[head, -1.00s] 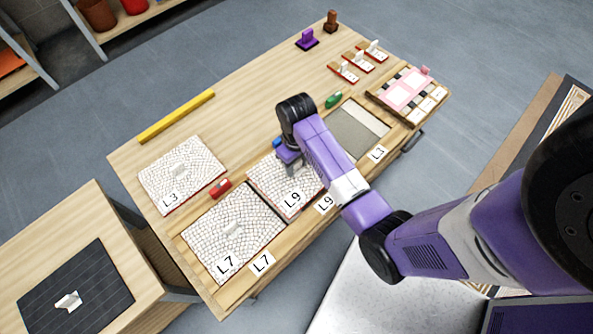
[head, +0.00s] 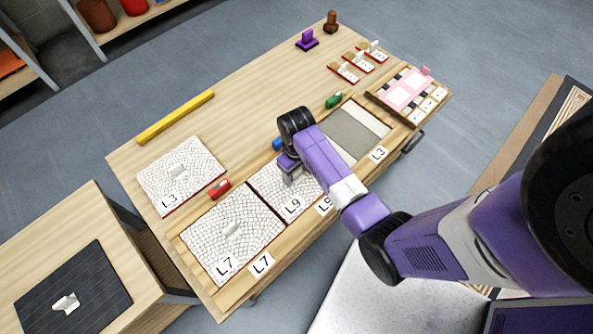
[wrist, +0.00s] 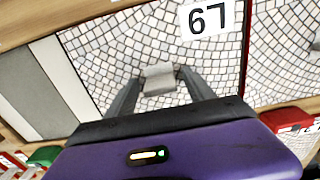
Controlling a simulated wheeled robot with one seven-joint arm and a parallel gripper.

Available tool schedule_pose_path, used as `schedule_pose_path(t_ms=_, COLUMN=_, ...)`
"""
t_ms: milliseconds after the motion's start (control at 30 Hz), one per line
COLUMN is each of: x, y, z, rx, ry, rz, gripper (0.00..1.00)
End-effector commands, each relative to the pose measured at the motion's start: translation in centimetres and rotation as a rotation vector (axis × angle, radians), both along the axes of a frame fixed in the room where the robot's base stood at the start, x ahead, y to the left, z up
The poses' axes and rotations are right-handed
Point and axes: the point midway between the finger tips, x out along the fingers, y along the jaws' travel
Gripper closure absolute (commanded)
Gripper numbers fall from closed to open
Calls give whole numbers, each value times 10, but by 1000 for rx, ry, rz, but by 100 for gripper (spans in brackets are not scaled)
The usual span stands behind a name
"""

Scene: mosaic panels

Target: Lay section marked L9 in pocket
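The section marked L9 (head: 309,189), a white stone mosaic panel with a small pale handle (wrist: 158,78), lies at the pocket beside the L7 section, in front of the tag L9 (head: 325,205). It looks about level with its neighbour; whether it rests on the pocket floor cannot be told. My gripper (head: 289,178) is over its middle. In the wrist view my gripper (wrist: 160,84) has its fingers on both sides of the handle, seemingly shut on it. The pocket's edges are mostly covered by the panel.
The L7 section (head: 235,235) fills the pocket on the left. A grey open pocket (head: 352,135) tagged L3 is on the right. The L3 section (head: 185,172) lies behind on the table. A red block (head: 220,190), a green block (head: 334,100) and a yellow bar (head: 176,116) are nearby.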

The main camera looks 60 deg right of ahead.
Motion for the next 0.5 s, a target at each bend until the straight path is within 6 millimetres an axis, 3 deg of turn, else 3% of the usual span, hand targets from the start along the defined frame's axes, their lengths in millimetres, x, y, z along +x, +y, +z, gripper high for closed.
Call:
schedule_pose_path(t_ms=267, x=0, y=0, z=2, rx=0, ry=-1, rz=0, gripper=38)
schedule_pose_path(t_ms=500, x=1, y=0, z=31, rx=-2, ry=-3, rz=0, gripper=38)
